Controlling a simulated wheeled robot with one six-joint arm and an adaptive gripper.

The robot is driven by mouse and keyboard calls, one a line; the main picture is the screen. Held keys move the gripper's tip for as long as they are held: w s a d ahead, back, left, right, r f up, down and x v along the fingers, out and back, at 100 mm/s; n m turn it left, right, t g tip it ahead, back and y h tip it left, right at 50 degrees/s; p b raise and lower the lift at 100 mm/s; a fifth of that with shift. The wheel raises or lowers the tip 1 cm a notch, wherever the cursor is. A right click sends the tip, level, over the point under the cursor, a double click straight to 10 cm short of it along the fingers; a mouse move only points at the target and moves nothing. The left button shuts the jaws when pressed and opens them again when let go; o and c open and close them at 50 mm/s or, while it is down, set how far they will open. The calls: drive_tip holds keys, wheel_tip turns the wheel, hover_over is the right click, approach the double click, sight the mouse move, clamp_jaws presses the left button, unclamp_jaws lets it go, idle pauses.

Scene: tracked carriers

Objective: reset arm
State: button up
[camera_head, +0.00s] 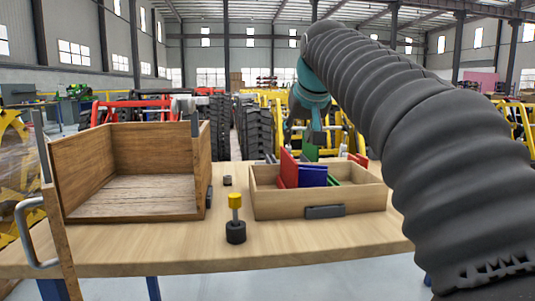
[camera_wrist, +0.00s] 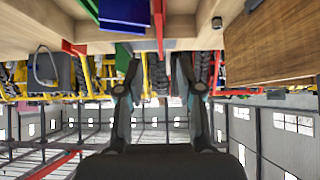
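My gripper (camera_head: 318,128) hangs small and partly hidden at the end of my arm, above and behind the low wooden box on the right. In the wrist view my gripper (camera_wrist: 160,88) has its two dark fingers spread apart, with nothing between them. The wrist picture is upside down, with the table edge and boxes along its top and the hall roof at the bottom. My arm, in a black ribbed sleeve, crosses the right side of the head view.
The low box (camera_head: 290,204) holds red, blue and green flat pieces (camera_head: 312,176). A larger open wooden crate (camera_head: 135,217) stands left. Between them a yellow-topped dark post (camera_head: 235,218) and a small dark block (camera_head: 227,181) stand on the table (camera_head: 330,242). Tracked machines stand behind.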

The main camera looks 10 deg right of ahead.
drive_tip(key=s+f+g+p, duration=0.3)
drive_tip(key=s+f+p, duration=0.1)
drive_tip(key=s+f, duration=2.5)
drive_tip(key=shift+s, duration=0.25)
